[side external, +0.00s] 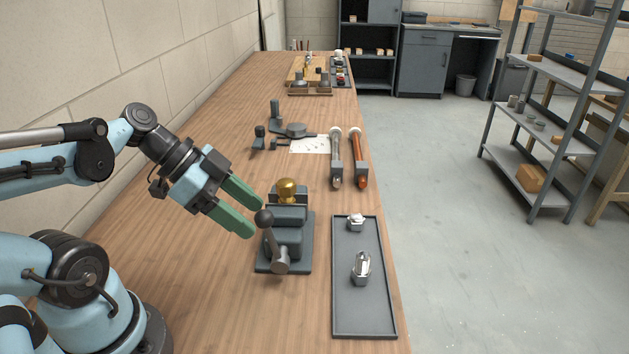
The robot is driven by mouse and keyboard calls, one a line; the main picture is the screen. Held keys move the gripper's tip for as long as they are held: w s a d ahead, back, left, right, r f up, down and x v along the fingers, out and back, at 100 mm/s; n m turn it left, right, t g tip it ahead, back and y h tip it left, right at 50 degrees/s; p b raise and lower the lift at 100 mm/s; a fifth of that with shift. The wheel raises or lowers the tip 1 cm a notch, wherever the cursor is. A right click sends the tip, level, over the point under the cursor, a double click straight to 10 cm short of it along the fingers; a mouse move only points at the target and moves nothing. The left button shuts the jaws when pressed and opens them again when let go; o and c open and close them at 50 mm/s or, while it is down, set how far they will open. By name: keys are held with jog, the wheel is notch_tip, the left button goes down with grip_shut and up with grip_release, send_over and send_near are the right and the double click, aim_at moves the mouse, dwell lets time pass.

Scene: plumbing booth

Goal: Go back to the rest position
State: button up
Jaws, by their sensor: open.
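My gripper (244,208), with two green fingers, is open and empty. It hangs tilted down above the bench, to the left of a dark grey vise (286,238). From this view its fingertips look close to the vise's dark ball-ended handle (264,219), and I cannot tell the exact gap. A brass rounded piece (287,190) sits at the top of the vise's far end. The lower part of that piece is hidden by the vise.
A grey tray (343,310) right of the vise holds two shiny metal fittings (361,267) (356,222). A wall (100,60) bounds the wooden bench (215,300) at left.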

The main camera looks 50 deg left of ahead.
aim_at(265, 220)
jog(key=shift+x, duration=1.1)
jog(key=v, duration=1.2)
jog(key=x, duration=1.2)
jog(key=shift+w+d+r, duration=0.1)
jog(key=shift+w+d, duration=0.25)
jog(key=shift+d, duration=0.1)
jog(key=shift+w+d+r, duration=0.1)
jog(key=shift+w+d, duration=0.15)
jog(key=w+d+f+g+y, duration=0.2)
jog(key=w+d+g+y, duration=0.3)
jog(key=w+g+y, duration=0.1)
jog(key=shift+d, duration=0.4)
